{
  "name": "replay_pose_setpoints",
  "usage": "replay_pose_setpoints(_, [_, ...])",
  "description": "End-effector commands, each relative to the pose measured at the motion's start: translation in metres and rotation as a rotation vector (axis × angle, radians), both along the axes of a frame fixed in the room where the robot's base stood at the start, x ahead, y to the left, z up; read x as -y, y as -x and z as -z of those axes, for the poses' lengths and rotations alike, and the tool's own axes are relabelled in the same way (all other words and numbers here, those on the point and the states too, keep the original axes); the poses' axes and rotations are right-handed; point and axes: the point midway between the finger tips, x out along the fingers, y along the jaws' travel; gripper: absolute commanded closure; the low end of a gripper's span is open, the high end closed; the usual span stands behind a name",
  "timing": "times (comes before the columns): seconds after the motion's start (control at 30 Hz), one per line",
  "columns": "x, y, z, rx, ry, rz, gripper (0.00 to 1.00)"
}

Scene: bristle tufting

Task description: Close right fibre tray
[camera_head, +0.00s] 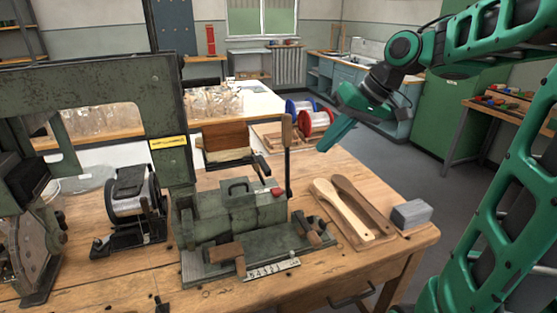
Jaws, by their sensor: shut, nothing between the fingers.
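My gripper (324,148) is shut and empty. Its green fingers point down and left, above the back right part of the wooden bench, to the right of the dark upright lever (287,160). What looks like a fibre tray (226,157) stands behind the green machine block, with pale fibre along its lower part and a brown wooden board (225,137) raised upright over it. My gripper is well to the right of it and apart from it. I cannot tell for sure which part is the right fibre tray, or how far open it is.
The green machine block (235,212) with a red-tipped handle sits mid-bench. Two wooden brush handles (340,208) and a grey block (411,214) lie at the right. Red (316,122) and blue spools stand behind. A wire spool (132,193) and machine frame fill the left.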

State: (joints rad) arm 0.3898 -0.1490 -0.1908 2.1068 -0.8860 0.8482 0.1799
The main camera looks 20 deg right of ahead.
Motion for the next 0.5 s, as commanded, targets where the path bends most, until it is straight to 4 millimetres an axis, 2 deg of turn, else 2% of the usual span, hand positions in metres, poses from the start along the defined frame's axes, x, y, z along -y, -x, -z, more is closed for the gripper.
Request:
replay_pose_setpoints(0.1, [-0.008,-0.013,-0.014,0.039,-0.034,-0.059,1.0])
replay_pose_setpoints(0.23, [-0.015,-0.019,-0.019,0.058,-0.05,-0.09,1.0])
replay_pose_setpoints(0.37, [-0.021,-0.023,-0.011,0.058,-0.054,-0.095,1.0])
replay_pose_setpoints(0.5, [-0.032,-0.03,0.007,0.056,-0.053,-0.097,1.0])
